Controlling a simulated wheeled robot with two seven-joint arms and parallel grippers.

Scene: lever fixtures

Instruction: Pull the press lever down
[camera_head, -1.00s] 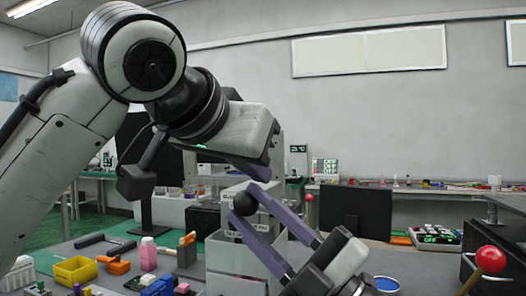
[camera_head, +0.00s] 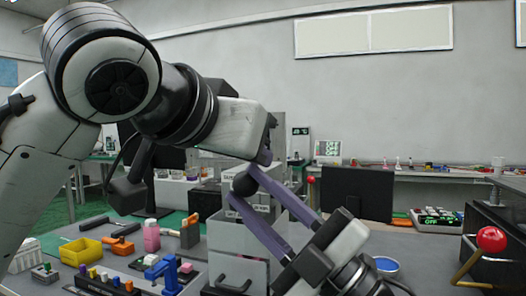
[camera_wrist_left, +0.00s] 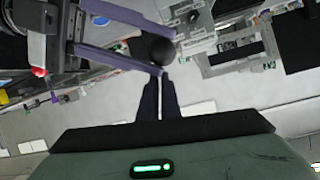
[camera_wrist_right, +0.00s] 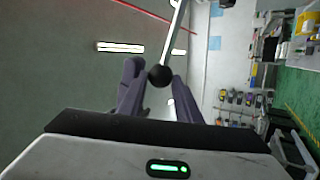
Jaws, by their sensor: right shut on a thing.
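The press lever's black ball knob (camera_head: 245,185) is in the middle of the head view. It also shows in the left wrist view (camera_wrist_left: 162,51) and, on a metal rod (camera_wrist_right: 175,38), in the right wrist view (camera_wrist_right: 160,75). My right gripper (camera_head: 242,183) reaches in from the lower right, and its purple fingers are shut on the knob from two sides. My left gripper (camera_wrist_left: 159,82) has its fingers close together, with nothing seen between them. Its tips point toward the knob. In the head view, most of it is hidden behind my left arm. The knob hides the lever's lower joint.
A second lever with a red ball (camera_head: 491,239) stands at the right. A yellow bin (camera_head: 81,250), a pink bottle (camera_head: 151,236) and several small parts lie on the bench at the left.

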